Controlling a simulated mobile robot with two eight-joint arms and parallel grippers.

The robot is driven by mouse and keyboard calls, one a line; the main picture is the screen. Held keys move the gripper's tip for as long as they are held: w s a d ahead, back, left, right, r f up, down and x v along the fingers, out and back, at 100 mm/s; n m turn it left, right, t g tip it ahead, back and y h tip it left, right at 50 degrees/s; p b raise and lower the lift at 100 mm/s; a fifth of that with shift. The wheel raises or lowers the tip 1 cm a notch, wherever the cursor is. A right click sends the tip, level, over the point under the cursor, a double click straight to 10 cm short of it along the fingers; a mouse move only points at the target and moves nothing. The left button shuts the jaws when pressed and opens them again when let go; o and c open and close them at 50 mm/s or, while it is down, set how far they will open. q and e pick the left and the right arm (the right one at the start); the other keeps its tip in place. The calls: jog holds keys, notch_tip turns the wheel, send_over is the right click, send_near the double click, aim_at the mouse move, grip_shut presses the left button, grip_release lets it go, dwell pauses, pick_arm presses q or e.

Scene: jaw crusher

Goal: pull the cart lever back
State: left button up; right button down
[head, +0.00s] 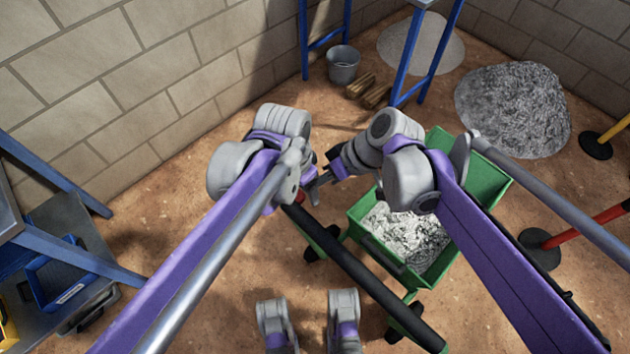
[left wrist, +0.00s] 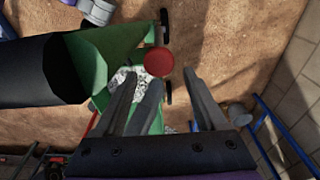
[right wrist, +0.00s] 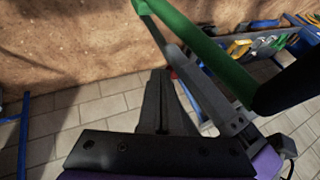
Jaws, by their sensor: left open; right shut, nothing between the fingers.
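The green cart (head: 490,170) holds grey crushed rock and stands right of centre in the head view, with a black handle bar (head: 370,265) in front. A red round knob, which I take to be the lever's end, shows in the left wrist view (left wrist: 158,62); a small red bit shows by my left gripper in the head view (head: 299,197). My left gripper (head: 312,188) is open, its fingers (left wrist: 160,85) pointing towards the knob, with nothing visibly held. The lever's shaft is hidden or unclear. My right gripper (right wrist: 160,75) is shut and empty, close to the left one.
Two rock heaps (head: 515,105) lie at the back right. A bucket (head: 343,65) and wood pieces (head: 368,90) lie by the wall. Posts with black bases (head: 540,250) stand at the right. A blue-framed bench (head: 60,255) is at the left.

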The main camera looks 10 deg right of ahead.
aim_at(301, 201)
pick_arm(q)
notch_tip(301, 201, up, 11)
jog(key=a, duration=0.1)
pick_arm(e)
jog(key=a+p, duration=0.1)
jog(key=s+a+p, duration=0.1)
jog(key=s+a+h+p, duration=0.1)
jog(key=shift+s+r+t, duration=0.1)
jog(key=shift+r+t, duration=0.25)
jog(key=shift+t, duration=0.05)
jog(key=shift+s+a+f, duration=0.15)
jog(key=shift+a, duration=0.1)
pick_arm(q)
jog(key=s+a+f+n+t, duration=0.2)
jog(key=s+a+f+n, duration=0.3)
jog(key=a, duration=0.4)
jog(key=s+a+f+n+t+y, duration=0.1)
jog(key=s+a+f+n, duration=0.4)
jog(key=a, duration=0.5)
notch_tip(301, 201, down, 3)
jog(key=shift+s+a+f+n+t, duration=0.2)
jog(key=shift+s+n+t, duration=0.25)
jog(key=shift+s, duration=0.6)
